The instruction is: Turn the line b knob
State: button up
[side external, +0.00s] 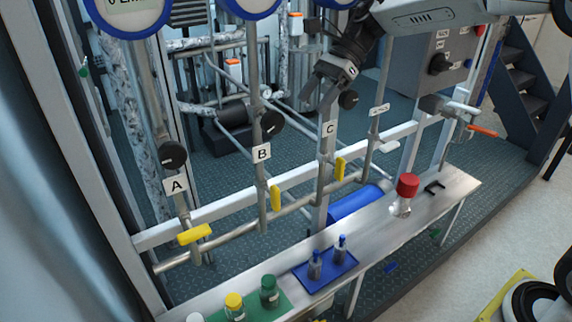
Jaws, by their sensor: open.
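The line B knob (271,122) is a round black knob on the middle vertical pipe, just above the white label B (262,153). My gripper (328,88) hangs from the upper right, in front of the line C pipe in the picture. It is open, with no object visible between its fingers. It appears above and to the right of the line B knob, clearly apart from it. The line C knob (348,99) shows right beside the gripper; I cannot tell whether they touch.
The line A knob (173,155) is on the left pipe. Yellow valve handles (276,198) sit lower on the pipes. The steel bench (376,232) in front holds a blue tray (326,272), several bottles and a red-capped container (407,186). A grey control box (440,62) stands right.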

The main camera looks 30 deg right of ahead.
aim_at(273, 111)
jog(key=a, duration=0.9)
jog(key=shift+x, duration=1)
jog(key=shift+a+f, duration=0.4)
jog(key=shift+a, duration=0.1)
grip_shut()
